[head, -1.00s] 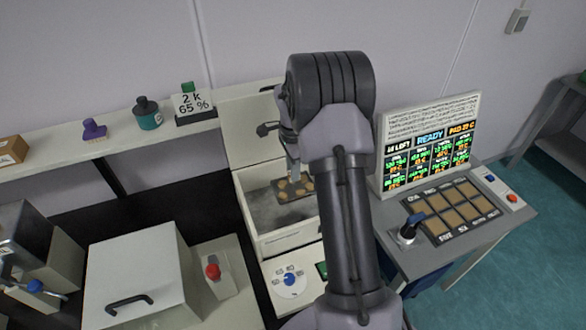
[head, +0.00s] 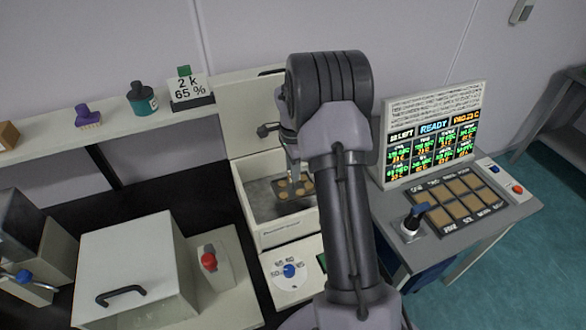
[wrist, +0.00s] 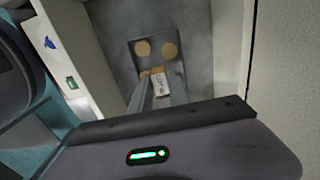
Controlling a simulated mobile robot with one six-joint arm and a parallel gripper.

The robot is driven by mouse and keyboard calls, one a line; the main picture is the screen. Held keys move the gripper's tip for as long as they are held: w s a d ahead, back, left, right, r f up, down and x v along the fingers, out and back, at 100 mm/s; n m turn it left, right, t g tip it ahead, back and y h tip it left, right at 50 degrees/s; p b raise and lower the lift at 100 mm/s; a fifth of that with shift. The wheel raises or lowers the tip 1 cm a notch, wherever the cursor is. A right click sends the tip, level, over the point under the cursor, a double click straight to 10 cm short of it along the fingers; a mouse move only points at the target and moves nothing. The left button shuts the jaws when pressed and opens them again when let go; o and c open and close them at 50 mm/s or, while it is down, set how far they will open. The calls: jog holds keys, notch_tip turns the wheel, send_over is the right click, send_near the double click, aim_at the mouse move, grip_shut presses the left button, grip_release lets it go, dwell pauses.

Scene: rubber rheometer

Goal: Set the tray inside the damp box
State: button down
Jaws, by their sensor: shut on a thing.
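The tray (head: 296,194) is a small dark plate with several round tan discs on it. It also shows in the wrist view (wrist: 157,50). My gripper (head: 291,172) is shut on the tray and points down; in the wrist view its fingers (wrist: 157,92) meet at the tray near the discs. The damp box (head: 283,236) is a white open-topped box with a grey interior and its lid raised at the back. The tray is within the box's opening; I cannot tell whether it touches the floor. My arm hides the box's right side.
A control panel with a lit READY screen (head: 433,146) and a pad of tan squares (head: 458,205) stands to the right. A white box with a black handle (head: 135,262) and a red button (head: 209,262) stand left.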

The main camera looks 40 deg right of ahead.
jog(key=shift+f+b, duration=1.8)
jog(key=shift+f, duration=0.6)
jog(key=c, duration=1.2)
grip_release()
jog(key=shift+o, duration=0.2)
jog(key=shift+r, duration=0.15)
notch_tip(320, 180, up, 6)
jog(key=p, duration=0.4)
